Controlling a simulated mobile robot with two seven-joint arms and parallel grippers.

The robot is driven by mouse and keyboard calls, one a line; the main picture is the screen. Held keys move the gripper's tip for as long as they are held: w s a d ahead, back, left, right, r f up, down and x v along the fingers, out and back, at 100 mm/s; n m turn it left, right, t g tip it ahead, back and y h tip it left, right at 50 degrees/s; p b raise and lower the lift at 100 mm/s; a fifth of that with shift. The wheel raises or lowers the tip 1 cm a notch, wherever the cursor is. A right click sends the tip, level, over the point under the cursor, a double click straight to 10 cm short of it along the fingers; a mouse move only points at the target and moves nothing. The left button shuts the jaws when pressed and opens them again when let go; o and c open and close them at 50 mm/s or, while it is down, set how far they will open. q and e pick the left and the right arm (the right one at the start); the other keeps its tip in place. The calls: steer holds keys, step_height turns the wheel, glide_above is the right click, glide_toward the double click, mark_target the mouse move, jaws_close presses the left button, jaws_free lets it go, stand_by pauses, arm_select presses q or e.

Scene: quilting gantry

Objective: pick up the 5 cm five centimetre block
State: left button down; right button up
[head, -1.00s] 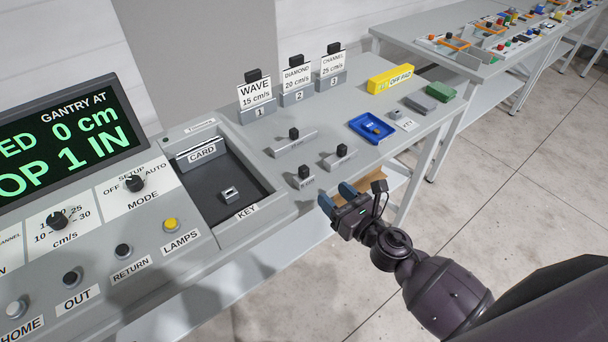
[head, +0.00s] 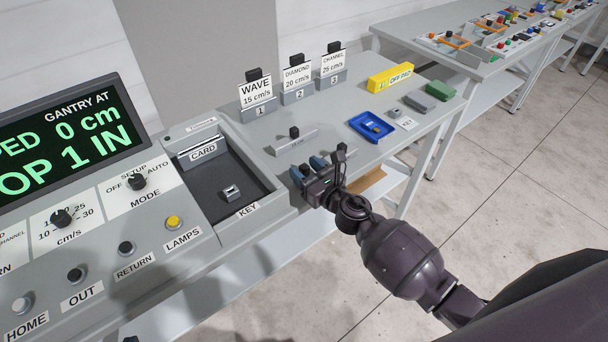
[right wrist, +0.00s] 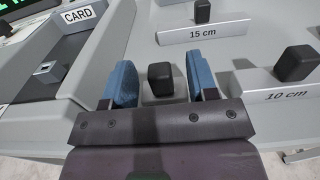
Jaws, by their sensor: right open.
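My right gripper (head: 306,169) is open over the near edge of the grey table, beside the console. In the right wrist view its two blue fingers (right wrist: 160,76) stand on either side of a black knob (right wrist: 160,80), apart from it. The 15 cm block (right wrist: 203,28) lies beyond the fingers, and the 10 cm block (right wrist: 285,80) lies to the right. The 15 cm block also shows in the head view (head: 294,143). My left gripper is not in view.
The console's recessed tray with a KEY label (head: 246,209) lies left of my gripper. Three pattern cards in holders (head: 299,90) stand behind. A blue tray (head: 371,127), a yellow OFF PAD block (head: 391,77) and grey and green blocks lie right.

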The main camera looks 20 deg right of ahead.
steer(key=shift+w+a, duration=0.15)
steer(key=shift+w, duration=0.25)
steer(key=c, duration=0.9)
jaws_close()
steer(key=shift+r, duration=0.1)
